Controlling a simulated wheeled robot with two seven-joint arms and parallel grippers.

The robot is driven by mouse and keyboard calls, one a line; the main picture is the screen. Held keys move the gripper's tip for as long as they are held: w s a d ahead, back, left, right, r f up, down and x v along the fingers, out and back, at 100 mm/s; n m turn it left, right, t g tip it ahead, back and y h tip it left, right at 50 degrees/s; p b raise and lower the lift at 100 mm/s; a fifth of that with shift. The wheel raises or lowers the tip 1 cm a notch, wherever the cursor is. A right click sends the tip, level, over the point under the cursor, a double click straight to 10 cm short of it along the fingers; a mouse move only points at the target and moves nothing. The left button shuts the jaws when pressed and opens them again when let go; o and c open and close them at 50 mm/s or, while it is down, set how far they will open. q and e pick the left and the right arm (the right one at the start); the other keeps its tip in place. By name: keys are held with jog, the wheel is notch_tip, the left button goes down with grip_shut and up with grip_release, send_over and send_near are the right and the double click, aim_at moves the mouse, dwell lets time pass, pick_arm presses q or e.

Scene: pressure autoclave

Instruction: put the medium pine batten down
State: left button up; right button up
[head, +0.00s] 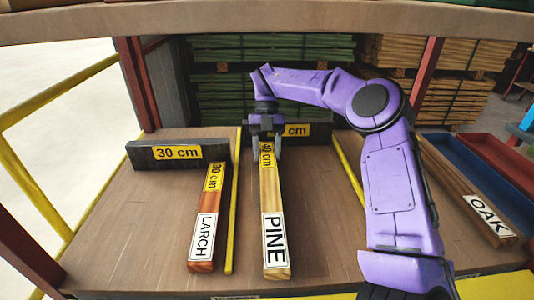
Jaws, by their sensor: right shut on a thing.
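The pine batten (272,195) is a pale, light-brown bar with a white PINE label at its near end and a yellow length label near its far end. It points away from me, between two yellow strips. My right gripper (266,150), on the purple arm, is shut on its far end from above. I cannot tell for certain whether the batten's underside touches the bench (120,225). My left gripper is out of view.
A reddish LARCH batten (206,220) lies to the left, against a dark block marked 30 cm (165,154). Another dark block (310,132) stands behind the pine batten. Yellow strips (233,215) divide the bench. An OAK batten (480,205) and blue and red trays are at right.

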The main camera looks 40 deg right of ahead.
jog(key=shift+s, duration=0.15)
jog(key=shift+f+b, duration=0.35)
jog(key=shift+f, duration=0.2)
jog(key=o, duration=1.2)
jog(key=shift+a, duration=0.1)
jog(key=shift+o, duration=0.2)
jog(key=p+v, duration=0.8)
jog(key=v, duration=0.5)
jog(key=shift+s+r, duration=0.2)
jog(key=shift+r, duration=0.05)
